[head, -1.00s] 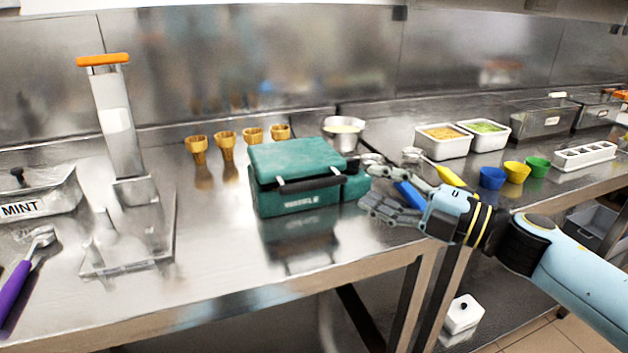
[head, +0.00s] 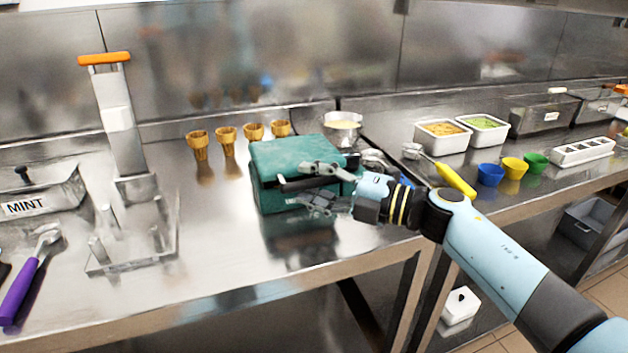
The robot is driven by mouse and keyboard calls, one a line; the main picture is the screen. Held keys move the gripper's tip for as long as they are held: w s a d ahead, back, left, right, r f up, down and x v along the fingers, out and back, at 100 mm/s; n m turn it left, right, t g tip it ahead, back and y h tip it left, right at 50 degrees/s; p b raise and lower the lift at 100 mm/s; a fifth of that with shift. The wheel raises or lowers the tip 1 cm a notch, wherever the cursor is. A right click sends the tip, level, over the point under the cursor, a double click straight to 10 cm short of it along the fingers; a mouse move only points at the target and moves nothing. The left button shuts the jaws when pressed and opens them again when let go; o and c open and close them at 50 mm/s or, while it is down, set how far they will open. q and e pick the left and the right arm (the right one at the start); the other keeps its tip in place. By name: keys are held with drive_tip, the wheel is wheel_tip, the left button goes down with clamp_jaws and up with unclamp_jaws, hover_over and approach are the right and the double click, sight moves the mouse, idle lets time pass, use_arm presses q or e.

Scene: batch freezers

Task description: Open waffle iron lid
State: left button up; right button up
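The teal waffle iron (head: 292,154) stands on the steel counter with its lid down. Its dark front handle (head: 300,184) is partly hidden by my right gripper. My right gripper (head: 308,185) is in front of the waffle iron, with its fingers spread apart, one above and one below the handle's level. I cannot tell whether the fingers touch the handle. My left gripper is not in view.
Several waffle cones (head: 226,137) and a metal bowl (head: 342,126) stand behind the waffle iron. A clear-based metal press (head: 126,130) stands at left. A yellow-handled scoop (head: 455,178) and coloured cups (head: 514,168) lie to the right.

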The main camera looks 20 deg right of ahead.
clamp_jaws()
idle(0.5)
